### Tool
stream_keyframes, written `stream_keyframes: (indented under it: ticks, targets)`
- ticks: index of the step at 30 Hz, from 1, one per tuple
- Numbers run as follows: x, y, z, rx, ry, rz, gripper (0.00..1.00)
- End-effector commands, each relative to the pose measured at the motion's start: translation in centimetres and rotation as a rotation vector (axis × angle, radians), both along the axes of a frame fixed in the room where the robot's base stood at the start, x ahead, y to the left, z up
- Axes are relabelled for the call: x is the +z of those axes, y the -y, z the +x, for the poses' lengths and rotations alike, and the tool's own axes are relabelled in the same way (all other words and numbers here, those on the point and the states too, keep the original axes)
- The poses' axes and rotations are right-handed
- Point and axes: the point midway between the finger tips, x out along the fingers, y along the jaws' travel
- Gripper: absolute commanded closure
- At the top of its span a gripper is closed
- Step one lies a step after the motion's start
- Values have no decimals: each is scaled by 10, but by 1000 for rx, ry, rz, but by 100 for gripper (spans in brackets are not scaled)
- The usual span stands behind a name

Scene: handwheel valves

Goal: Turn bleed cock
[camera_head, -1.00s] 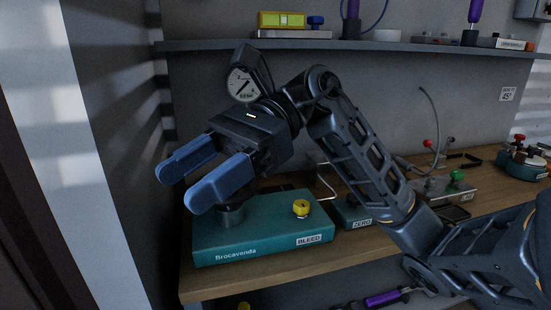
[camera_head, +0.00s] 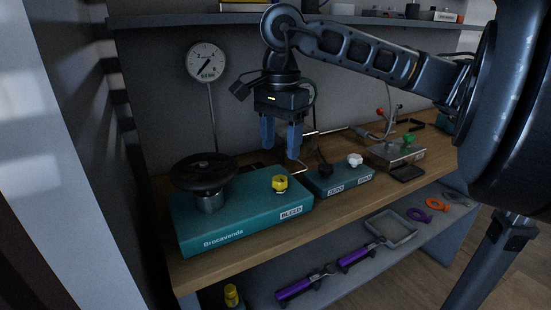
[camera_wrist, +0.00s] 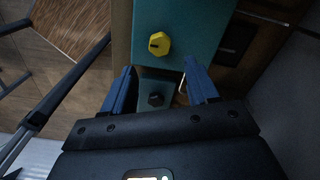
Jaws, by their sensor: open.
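The bleed cock is a yellow knob (camera_head: 280,184) on the right end of a teal block (camera_head: 240,218), above a white BLEED label (camera_head: 291,212). In the wrist view the yellow knob (camera_wrist: 159,43) lies beyond my fingertips, a little left of the middle between them. My gripper (camera_head: 280,150) points down with its two blue fingers apart and nothing between them. It hangs above and behind the knob, clear of it. In the wrist view a black knob (camera_wrist: 155,99) shows between the fingers, farther below.
A black handwheel (camera_head: 203,171) stands on the block's left end. A dial gauge (camera_head: 206,62) rises behind it. A smaller teal block (camera_head: 340,181), labelled ZERO, carries black and white knobs to the right. A shelf (camera_head: 190,19) runs above.

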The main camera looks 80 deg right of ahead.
Motion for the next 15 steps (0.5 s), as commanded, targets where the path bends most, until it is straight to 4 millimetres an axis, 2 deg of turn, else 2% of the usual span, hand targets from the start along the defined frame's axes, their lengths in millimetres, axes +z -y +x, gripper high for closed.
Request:
stream_keyframes:
  ticks: [15]
  targets:
    - [-55, -2, 1, 1, 2, 6, 41]
